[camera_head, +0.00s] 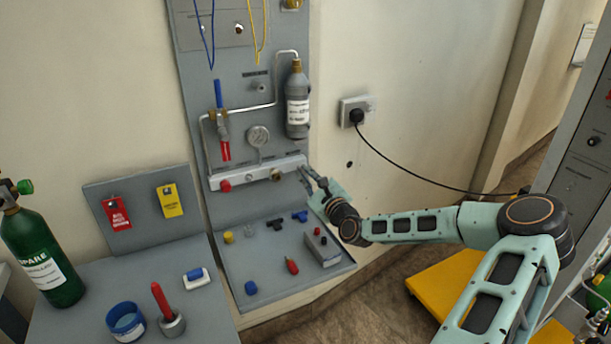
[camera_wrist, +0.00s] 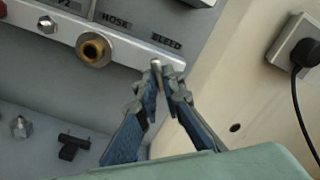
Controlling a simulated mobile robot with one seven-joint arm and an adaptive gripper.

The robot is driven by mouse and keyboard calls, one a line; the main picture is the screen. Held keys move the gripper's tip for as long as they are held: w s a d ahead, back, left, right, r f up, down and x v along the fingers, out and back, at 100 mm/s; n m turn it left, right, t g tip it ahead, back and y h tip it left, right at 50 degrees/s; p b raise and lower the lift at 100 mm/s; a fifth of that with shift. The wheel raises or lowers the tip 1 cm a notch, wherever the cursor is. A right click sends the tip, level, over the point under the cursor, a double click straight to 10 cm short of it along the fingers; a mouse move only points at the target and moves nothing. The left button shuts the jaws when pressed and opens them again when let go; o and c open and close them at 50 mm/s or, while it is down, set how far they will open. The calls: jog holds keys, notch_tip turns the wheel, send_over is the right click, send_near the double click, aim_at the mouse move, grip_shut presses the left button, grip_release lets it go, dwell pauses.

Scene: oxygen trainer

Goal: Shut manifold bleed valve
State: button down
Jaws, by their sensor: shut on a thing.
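The manifold (camera_head: 240,176) is a pale horizontal bar on the grey panel. It also shows in the wrist view (camera_wrist: 125,55), with the label BLEED near its right end. My gripper (camera_head: 308,178) is at that right end. In the wrist view my gripper's (camera_wrist: 165,88) blue-padded fingers come together just below the label. They are shut on the bleed valve (camera_wrist: 156,66), of which only a small metallic tip shows. The fingers hide the rest, so its turn position cannot be told.
A brass hose fitting (camera_wrist: 94,50) sits left of the bleed label. A black plug in a wall socket (camera_head: 356,112) is to the right, its cable hanging behind my arm. Loose fittings and a grey box (camera_head: 323,250) lie on the shelf below.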

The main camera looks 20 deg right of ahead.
jog(key=m+b, duration=0.1)
jog(key=m, duration=0.2)
jog(key=shift+f+m, duration=0.1)
jog(key=shift+m, duration=0.2)
jog(key=shift+a+m+b, duration=0.1)
jog(key=shift+m+b, duration=0.6)
jog(key=shift+m, duration=1.1)
jog(key=c, duration=2.1)
grip_release()
jog(key=s, duration=1.2)
